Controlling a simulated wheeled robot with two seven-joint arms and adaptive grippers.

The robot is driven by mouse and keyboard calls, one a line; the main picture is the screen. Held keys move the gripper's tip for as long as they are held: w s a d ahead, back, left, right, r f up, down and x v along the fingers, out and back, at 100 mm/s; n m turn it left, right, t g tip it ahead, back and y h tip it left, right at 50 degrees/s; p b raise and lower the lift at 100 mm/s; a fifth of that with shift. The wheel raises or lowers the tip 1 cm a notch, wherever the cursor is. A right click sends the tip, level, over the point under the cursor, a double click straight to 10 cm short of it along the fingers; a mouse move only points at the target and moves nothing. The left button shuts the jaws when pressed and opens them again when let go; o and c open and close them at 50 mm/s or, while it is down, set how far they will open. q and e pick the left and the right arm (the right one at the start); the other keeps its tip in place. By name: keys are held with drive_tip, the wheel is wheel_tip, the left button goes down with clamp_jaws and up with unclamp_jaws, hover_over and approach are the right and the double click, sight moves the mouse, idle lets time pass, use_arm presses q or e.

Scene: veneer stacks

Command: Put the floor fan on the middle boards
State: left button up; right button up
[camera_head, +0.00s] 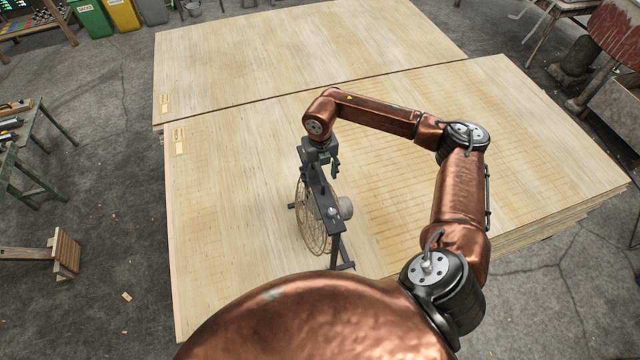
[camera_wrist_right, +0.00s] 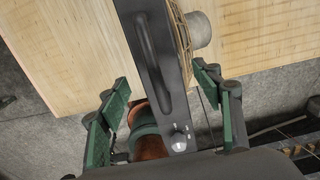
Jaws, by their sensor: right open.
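The floor fan (camera_head: 320,205) stands upright on the near stack of boards (camera_head: 220,230), with a dark frame, round wire cage and grey motor. My right gripper (camera_head: 330,163) is at the top of the fan's frame. In the right wrist view the fan (camera_wrist_right: 155,70) shows its dark top bar with a slot and a knob. The green-padded fingers of my right gripper (camera_wrist_right: 165,85) are open, one on each side of the bar, with gaps visible. My left gripper is not in view. Part of the fan's base is hidden in the head view.
Another stack of boards (camera_head: 300,45) lies behind the near one, with a narrow seam between them. Both tops are otherwise clear.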

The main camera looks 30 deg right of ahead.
wheel_tip(320, 180, up, 7)
drive_tip(key=shift+r+b, duration=0.1)
drive_tip(key=shift+b, duration=0.65)
